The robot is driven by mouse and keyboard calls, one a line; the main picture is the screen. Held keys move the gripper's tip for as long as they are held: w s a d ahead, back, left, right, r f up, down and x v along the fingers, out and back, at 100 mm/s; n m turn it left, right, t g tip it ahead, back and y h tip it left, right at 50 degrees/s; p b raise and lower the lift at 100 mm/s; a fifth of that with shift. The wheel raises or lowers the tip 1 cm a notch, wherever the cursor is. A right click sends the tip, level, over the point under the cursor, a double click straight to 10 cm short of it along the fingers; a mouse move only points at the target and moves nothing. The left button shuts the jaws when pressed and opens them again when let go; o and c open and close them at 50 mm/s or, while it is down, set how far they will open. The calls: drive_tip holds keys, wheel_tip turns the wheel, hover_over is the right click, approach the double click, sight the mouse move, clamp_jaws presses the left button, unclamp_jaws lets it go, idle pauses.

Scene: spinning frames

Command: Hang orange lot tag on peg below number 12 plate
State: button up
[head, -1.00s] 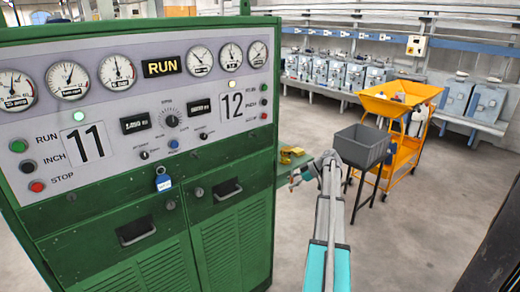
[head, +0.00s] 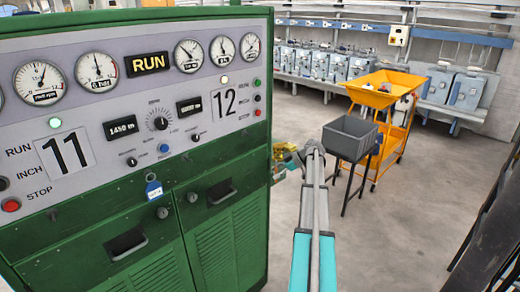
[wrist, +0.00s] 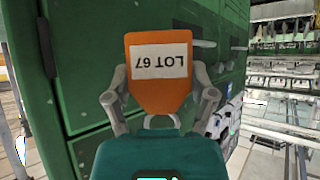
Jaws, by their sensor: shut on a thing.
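My gripper (wrist: 160,106) is shut on the orange lot tag (wrist: 160,92). In the wrist view the tag has a white label reading "LOT 67" upside down, held in front of a green cabinet side. In the head view my gripper end (head: 288,160) is small, right of the cabinet; the tag cannot be made out there. The number 12 plate (head: 224,101) is on the right of the grey panel. Round grey knobs (head: 192,197) show lower down on the green front; I cannot tell which fitting is the peg below 12.
The number 11 plate (head: 65,153) is at left. A grey bin (head: 349,138) on legs and an orange cart (head: 384,90) stand to the right. The floor between is open.

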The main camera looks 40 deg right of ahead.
drive_tip(key=shift+w+a, duration=0.15)
drive_tip(key=shift+w, duration=0.1)
drive_tip(key=shift+a, duration=0.1)
drive_tip(key=s+a+r+m+t+h+p, duration=0.1)
drive_tip(key=a+r+m+h+p, duration=0.1)
drive_tip(key=r+p, duration=0.5)
drive_tip(key=s+a+r+m+t+h+p, duration=0.1)
drive_tip(key=a+r+m+t+h+p, duration=0.1)
drive_tip(key=r+p, duration=0.5)
drive_tip(key=a+m+h, duration=0.1)
drive_tip(key=a+m, duration=0.1)
drive_tip(key=a, duration=0.1)
drive_tip(key=shift+s+r+m+t+p, duration=0.3)
drive_tip(key=shift+s, duration=0.05)
drive_tip(key=shift+w+a, duration=0.1)
drive_tip(key=shift+w, duration=0.2)
approach(243, 147)
drive_tip(key=shift+b+x, duration=0.4)
drive_tip(key=shift+x, duration=2.35)
drive_tip(key=shift+w+a+f+b, duration=0.15)
drive_tip(key=shift+w+f+b, duration=0.3)
drive_tip(key=shift+w+f, duration=0.05)
